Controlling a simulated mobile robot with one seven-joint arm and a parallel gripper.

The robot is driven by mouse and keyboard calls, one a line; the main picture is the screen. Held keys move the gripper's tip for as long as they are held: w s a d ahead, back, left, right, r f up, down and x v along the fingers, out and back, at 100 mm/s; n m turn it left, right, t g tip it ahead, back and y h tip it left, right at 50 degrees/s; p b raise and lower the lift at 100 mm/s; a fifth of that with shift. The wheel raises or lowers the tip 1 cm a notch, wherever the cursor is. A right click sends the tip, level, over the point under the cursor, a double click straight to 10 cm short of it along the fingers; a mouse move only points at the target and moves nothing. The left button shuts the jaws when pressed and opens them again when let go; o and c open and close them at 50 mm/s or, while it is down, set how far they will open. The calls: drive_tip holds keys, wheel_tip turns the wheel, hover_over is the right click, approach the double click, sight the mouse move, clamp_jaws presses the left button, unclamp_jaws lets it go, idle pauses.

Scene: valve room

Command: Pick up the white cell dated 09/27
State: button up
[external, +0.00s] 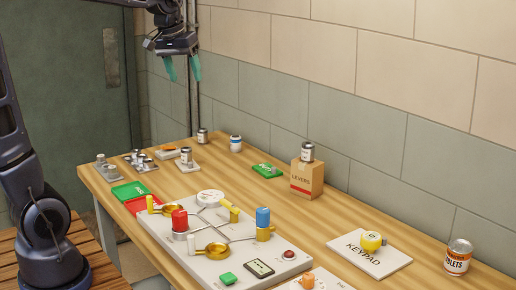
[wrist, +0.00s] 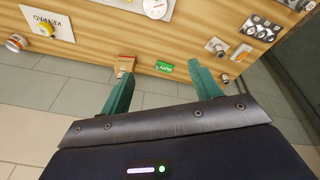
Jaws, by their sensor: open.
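Several small cylindrical cells stand on the table; no date can be read, so I cannot tell which is dated 09/27. One with a white label (external: 307,151) stands on the cardboard box. A white one with a blue band (external: 236,144) and one with a pale label (external: 202,136) stand near the wall. Another (external: 187,156) is on a small white plate (external: 184,166). My gripper (external: 183,68) is open and empty, high above the table's far end. In the wrist view its two green fingers (wrist: 160,62) are spread apart.
The cardboard box (external: 306,180) marked LEVERS stands near the wall, with a green pad (external: 267,171) beside it. A panel with knobs and levers (external: 170,219) fills the middle. A KEYPAD plate (external: 369,258) and a tablets can (external: 458,257) are at right.

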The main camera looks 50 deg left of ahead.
drive_tip(key=w+a+f+n, duration=0.25)
drive_tip(key=w+a, duration=0.35)
drive_tip(key=w, duration=0.6)
drive_tip(key=n+g, duration=0.3)
drive_tip(key=n, duration=0.6)
hover_over(236, 136)
wheel_tip(236, 136, down, 24)
drive_tip(key=shift+s+a+f, duration=0.1)
drive_tip(key=shift+s, duration=0.05)
drive_tip(key=shift+f, duration=0.25)
drive_tip(key=f, duration=1)
drive_tip(key=shift+d, duration=0.25)
drive_tip(key=c, duration=1.1)
